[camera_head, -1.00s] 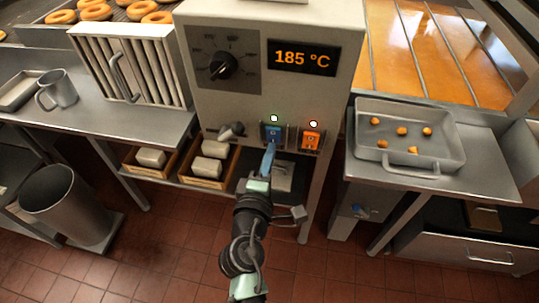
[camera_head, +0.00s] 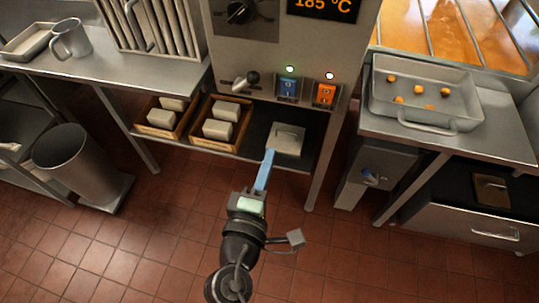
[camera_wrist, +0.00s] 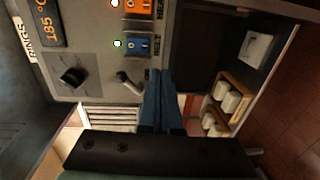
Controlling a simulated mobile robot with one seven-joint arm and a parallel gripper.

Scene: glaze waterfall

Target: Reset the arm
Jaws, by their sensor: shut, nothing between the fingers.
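My gripper (camera_head: 265,170) is in the lower middle of the head view, its blue fingers shut together with nothing between them. It is in free air in front of the control cabinet, apart from the switches. In the wrist view my gripper (camera_wrist: 158,75) points toward the cabinet front, which shows turned sideways. The blue switch (camera_head: 288,88) has a lit green lamp above it.
Wooden boxes of pale blocks (camera_head: 220,125) stand on the low shelf under the cabinet. A metal tray with several small orange pieces (camera_head: 425,95) is on the right counter. A bin (camera_head: 72,160) stands at left. The tiled floor around my arm is clear.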

